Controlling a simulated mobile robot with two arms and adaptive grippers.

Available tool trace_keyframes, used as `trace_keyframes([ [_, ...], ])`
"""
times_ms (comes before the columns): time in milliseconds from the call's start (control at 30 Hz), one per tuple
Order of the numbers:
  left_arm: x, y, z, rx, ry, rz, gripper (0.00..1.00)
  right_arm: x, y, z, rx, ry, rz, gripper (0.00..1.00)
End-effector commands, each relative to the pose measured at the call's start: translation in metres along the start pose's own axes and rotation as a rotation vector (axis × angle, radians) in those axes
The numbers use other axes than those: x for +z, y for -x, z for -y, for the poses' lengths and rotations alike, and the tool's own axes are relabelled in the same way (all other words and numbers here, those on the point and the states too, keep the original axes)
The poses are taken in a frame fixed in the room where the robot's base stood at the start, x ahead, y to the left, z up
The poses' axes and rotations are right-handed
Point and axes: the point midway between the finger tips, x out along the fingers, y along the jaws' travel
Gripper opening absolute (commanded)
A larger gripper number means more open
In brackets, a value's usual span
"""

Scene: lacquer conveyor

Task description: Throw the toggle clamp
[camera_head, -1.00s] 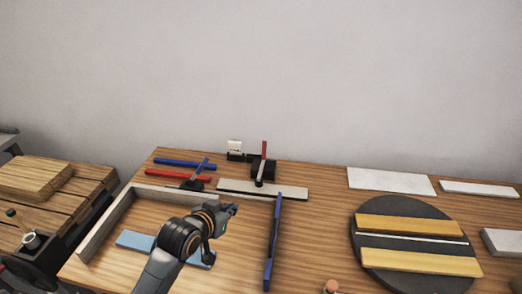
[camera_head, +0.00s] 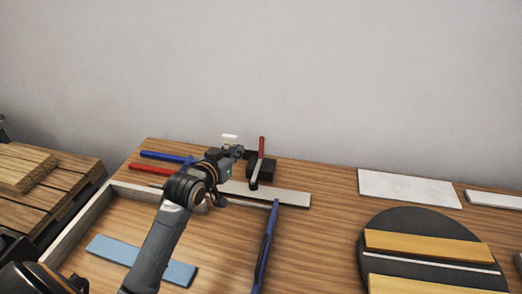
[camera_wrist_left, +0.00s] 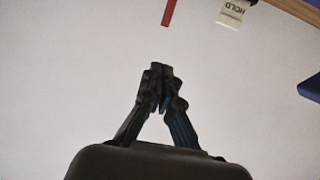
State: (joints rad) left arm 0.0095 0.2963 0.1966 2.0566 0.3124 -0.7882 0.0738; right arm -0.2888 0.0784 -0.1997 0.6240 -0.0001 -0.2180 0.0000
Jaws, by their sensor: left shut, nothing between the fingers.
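A toggle clamp with a black base (camera_head: 264,170) and a raised red handle (camera_head: 262,146) stands at the back of the wooden table. Its grey arm reaches forward over a pale strip (camera_head: 285,197). My left gripper (camera_head: 238,152) is shut and empty, just left of the red handle and apart from it in the picture. In the left wrist view the closed fingers (camera_wrist_left: 160,72) point up, with a red bar (camera_wrist_left: 169,11), apparently the handle, beyond them. A small white "HOLD" sign (camera_wrist_left: 233,12) shows at the top. My right gripper is out of view.
Blue (camera_head: 163,156) and red (camera_head: 150,168) bars lie at the back left. A light-blue strip (camera_head: 120,250) lies inside a pale frame (camera_head: 75,230). A dark round disc (camera_head: 407,218) is at right.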

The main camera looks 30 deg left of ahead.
Motion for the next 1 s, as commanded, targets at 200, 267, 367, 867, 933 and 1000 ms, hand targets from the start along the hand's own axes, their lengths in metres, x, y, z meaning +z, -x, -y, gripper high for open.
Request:
trace_keyframes([
  [200,0.034,-0.009,0.002,0.0,0.0,0.0,0.0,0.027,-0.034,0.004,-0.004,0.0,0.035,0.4],
  [267,0.038,-0.01,0.002,0.0,0.0,0.0,0.0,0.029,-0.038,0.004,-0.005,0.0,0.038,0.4],
  [367,0.046,-0.012,0.002,0.0,0.0,0.0,0.0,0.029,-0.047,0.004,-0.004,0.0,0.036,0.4],
  [867,0.044,-0.081,0.002,0.001,0.002,0.001,0.0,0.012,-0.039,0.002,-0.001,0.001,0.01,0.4],
  [933,0.044,-0.094,0.002,0.0,0.002,0.0,0.0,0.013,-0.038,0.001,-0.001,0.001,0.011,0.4],
  [1000,0.044,-0.107,0.002,0.0,0.001,0.0,0.0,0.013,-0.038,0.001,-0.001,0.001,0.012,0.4],
])
